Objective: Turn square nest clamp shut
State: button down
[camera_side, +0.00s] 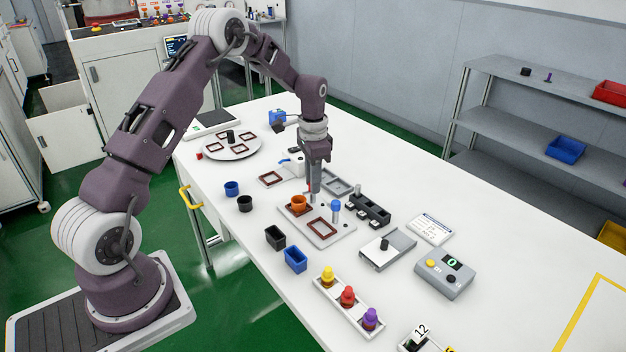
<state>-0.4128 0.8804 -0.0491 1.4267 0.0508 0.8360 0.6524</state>
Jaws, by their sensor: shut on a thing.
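A light grey plate (341,238) lies on the table with two brown square frames. My gripper (314,197) points straight down at the plate's back edge, just right of the orange pot. It is shut on a small clamp knob, mostly hidden by the fingers; a bit of red shows beside them. A blue-topped knob (336,206) stands upright at the plate's right edge, apart from my gripper. I cannot tell how far either clamp is turned.
A black block rack (369,209) and a grey tray (338,183) stand close behind the plate. Black and blue square pots (295,260) stand in front.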

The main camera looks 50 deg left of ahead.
jog(key=shift+n, duration=1.6)
jog(key=c, duration=1.3)
grip_release()
jog(key=shift+o, duration=0.2)
notch_tip(320, 180, up, 7)
jog(key=shift+r, duration=0.1)
